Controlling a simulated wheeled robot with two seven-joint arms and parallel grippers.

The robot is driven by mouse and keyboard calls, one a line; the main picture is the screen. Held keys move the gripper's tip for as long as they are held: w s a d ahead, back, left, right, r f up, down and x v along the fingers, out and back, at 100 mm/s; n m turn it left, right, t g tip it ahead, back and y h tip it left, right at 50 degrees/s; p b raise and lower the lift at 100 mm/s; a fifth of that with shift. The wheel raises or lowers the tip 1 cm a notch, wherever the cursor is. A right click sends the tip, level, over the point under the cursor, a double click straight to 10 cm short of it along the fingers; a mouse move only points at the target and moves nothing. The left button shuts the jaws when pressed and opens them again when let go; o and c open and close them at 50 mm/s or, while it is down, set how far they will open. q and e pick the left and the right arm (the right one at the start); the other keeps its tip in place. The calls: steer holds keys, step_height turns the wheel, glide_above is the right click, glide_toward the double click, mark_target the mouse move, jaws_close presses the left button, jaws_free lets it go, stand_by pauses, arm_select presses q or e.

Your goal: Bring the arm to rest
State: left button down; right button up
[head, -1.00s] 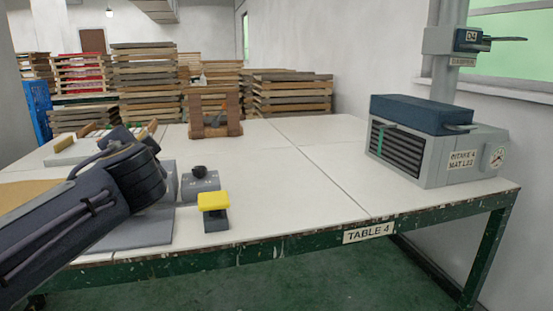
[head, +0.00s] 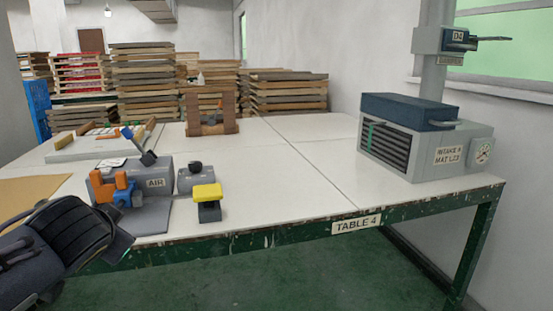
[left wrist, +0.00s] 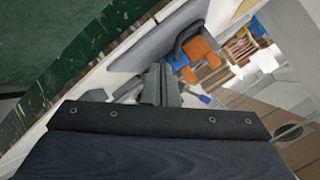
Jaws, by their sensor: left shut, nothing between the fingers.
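My left arm (head: 65,245) comes in at the lower left of the head view, in front of the table's front edge. In the left wrist view my left gripper (left wrist: 160,82) is shut, with its grey fingers together and nothing between them. Past the fingers is a grey stand with an orange and blue tool (left wrist: 200,48). In the head view this orange and blue tool (head: 117,190) sits at the grey stand marked AIR (head: 155,183), apart from my arm. My right gripper is in neither view.
Table 4 (head: 290,165) has wide clear room in its middle. A yellow-topped block (head: 208,196) stands near its front edge. A grey intake box (head: 455,155) stands at the right. A wooden rack (head: 210,112) stands at the back, with stacked frames (head: 145,90) beyond.

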arm_select(q)
steer(key=s+d+f+n+g+h, duration=0.3)
steer(key=s+d+f+h, duration=0.15)
steer(key=s+f, duration=0.6)
steer(key=s+d+f+n+g+h, duration=0.25)
steer(key=s+d+f+h, duration=0.2)
steer(key=s+f, duration=0.6)
step_height(320, 180, up, 35)
steer(key=s+d+p, duration=0.1)
steer(key=p, duration=3.4)
steer(key=shift+r, duration=0.15)
